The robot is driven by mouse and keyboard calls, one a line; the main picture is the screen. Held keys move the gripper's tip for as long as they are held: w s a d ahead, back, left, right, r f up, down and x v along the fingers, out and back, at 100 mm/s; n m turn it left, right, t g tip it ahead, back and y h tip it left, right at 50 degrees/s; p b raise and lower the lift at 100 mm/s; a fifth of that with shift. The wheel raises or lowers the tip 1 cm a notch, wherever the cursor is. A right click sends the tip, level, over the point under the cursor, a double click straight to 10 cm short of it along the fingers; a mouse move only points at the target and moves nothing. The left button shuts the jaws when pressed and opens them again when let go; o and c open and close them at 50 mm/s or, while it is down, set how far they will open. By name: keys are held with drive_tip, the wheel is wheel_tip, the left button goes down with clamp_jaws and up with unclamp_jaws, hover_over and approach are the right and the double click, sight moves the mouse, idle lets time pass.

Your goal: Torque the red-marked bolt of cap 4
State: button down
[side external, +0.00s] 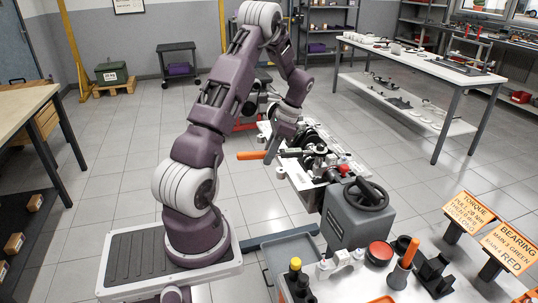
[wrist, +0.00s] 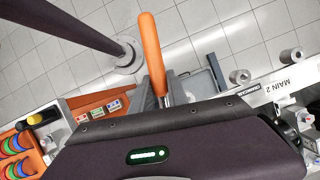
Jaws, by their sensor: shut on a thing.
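A wrench with an orange handle (side external: 250,155) lies roughly level beside the engine block (side external: 305,178). My gripper (side external: 278,148) is shut on this wrench, near the block's left side. In the wrist view the orange handle (wrist: 152,50) points up and away, and its metal shaft runs behind the dark gripper housing. The wrench's working end is hidden there, and I cannot tell whether it sits on a bolt. Dark crank parts and caps lie along the block. I cannot make out cap 4 or its red-marked bolt.
A grey box with a handwheel (side external: 365,195) stands at the block's near end. The front bench holds a red bowl (side external: 380,252), an orange-handled tool (side external: 404,262) and small parts. Orange torque (side external: 470,212) and bearing (side external: 514,246) signs stand right. A "MAIN 2" label (wrist: 286,85) shows in the wrist view.

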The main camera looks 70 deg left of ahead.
drive_tip(key=shift+w+a+m, duration=0.1)
drive_tip(key=shift+a+m, duration=0.2)
drive_tip(key=shift+a, duration=0.25)
idle(1.1)
drive_tip(key=shift+d, duration=0.25)
idle(0.8)
drive_tip(key=shift+d+n, duration=1)
drive_tip(key=shift+d, duration=0.25)
drive_tip(key=shift+s, duration=0.2)
drive_tip(key=shift+r, duration=1.3)
idle(2.0)
